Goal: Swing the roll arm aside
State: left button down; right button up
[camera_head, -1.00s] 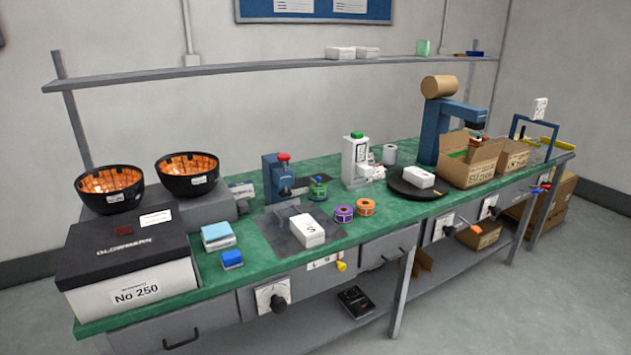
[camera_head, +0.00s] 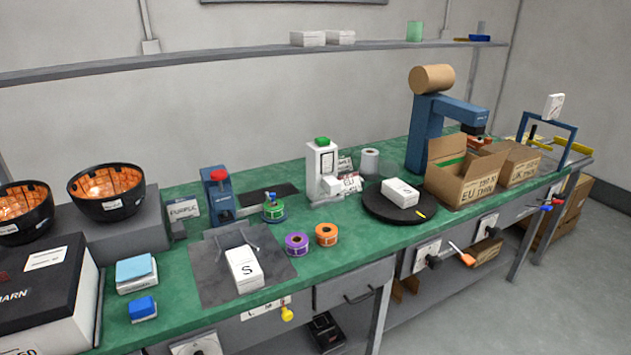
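A blue machine (camera_head: 424,132) stands at the back right of the bench, with a brown roll (camera_head: 432,79) on top and an arm (camera_head: 462,112) reaching right above an open carton. A white label printer (camera_head: 322,172) with a green button stands at mid-bench, a white roll (camera_head: 370,160) beside it. An orange roll (camera_head: 327,234) and a purple roll (camera_head: 297,243) lie near the front edge. I cannot tell for sure which part is the roll arm. Neither of my grippers is in view.
A black turntable (camera_head: 374,206) carries a white box (camera_head: 400,193). Open cartons (camera_head: 460,178) stand right of it. A white box marked S (camera_head: 245,269) lies on a grey mat (camera_head: 208,273). A blue press (camera_head: 217,193) and two bowls stand left. A shelf (camera_head: 230,58) runs above.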

aim_at(271, 196)
jog(key=i+l+z, duration=0.25)
jog(key=i+l, duration=0.55)
